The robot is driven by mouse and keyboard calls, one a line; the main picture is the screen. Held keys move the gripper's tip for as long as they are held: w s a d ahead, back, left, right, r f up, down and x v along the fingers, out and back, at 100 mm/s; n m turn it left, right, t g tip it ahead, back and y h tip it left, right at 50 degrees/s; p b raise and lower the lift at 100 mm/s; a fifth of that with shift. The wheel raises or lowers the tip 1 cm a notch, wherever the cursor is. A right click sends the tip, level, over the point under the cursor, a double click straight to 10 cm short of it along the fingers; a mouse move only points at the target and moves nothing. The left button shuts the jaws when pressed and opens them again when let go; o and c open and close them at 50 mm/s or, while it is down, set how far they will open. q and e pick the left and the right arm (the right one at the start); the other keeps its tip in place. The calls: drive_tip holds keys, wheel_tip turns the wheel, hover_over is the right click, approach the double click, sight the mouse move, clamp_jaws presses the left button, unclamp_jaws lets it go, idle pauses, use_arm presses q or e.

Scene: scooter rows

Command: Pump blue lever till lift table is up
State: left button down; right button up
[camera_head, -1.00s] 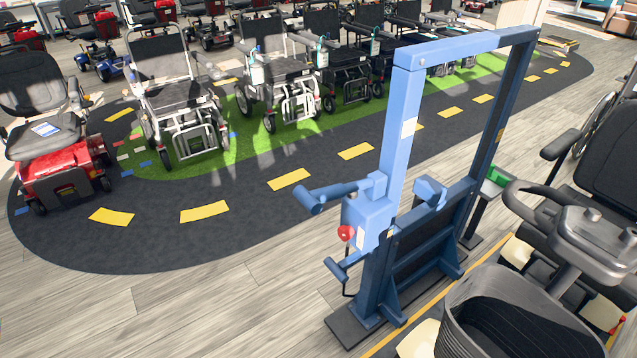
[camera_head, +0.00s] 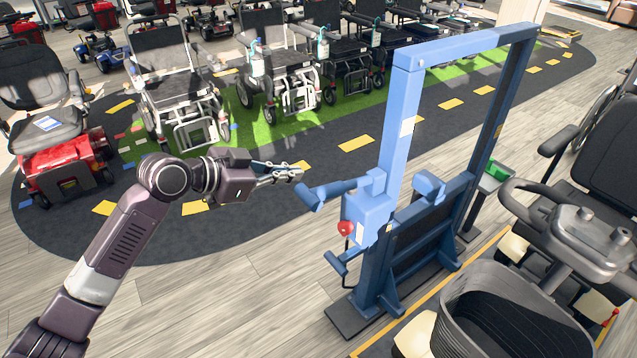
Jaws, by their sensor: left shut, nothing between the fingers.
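The blue lift frame (camera_head: 399,130) stands upright on dark feet at the right of centre. Its blue lever (camera_head: 311,197) sticks out to the left from the pump box (camera_head: 366,217), with a thick grip at its end. A red knob (camera_head: 345,228) sits on the box, and a lower blue pedal (camera_head: 337,262) shows below it. My left gripper (camera_head: 297,174) is shut and empty, just above and left of the lever's end; it appears apart from the lever. My right gripper is not in view.
A grey mobility scooter (camera_head: 590,240) with a front basket (camera_head: 500,325) stands close on the right of the lift. A red scooter (camera_head: 68,170) and a row of wheelchairs (camera_head: 180,100) stand behind. The wooden floor (camera_head: 230,300) in front is clear.

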use_arm(q)
drive_tip(key=p, duration=0.2)
hover_over(318, 191)
drive_tip(key=d, duration=0.1)
wheel_tip(318, 191, down, 4)
drive_tip(key=shift+s, duration=0.1)
drive_tip(key=f, duration=0.3)
drive_tip(key=shift+a+f+p, duration=0.15)
drive_tip(key=shift+a+p, duration=0.1)
drive_tip(key=shift+p, duration=0.15)
drive_tip(key=shift+a+f, duration=0.2)
drive_tip(key=shift+f, duration=0.3)
drive_tip(key=shift+w, duration=0.2)
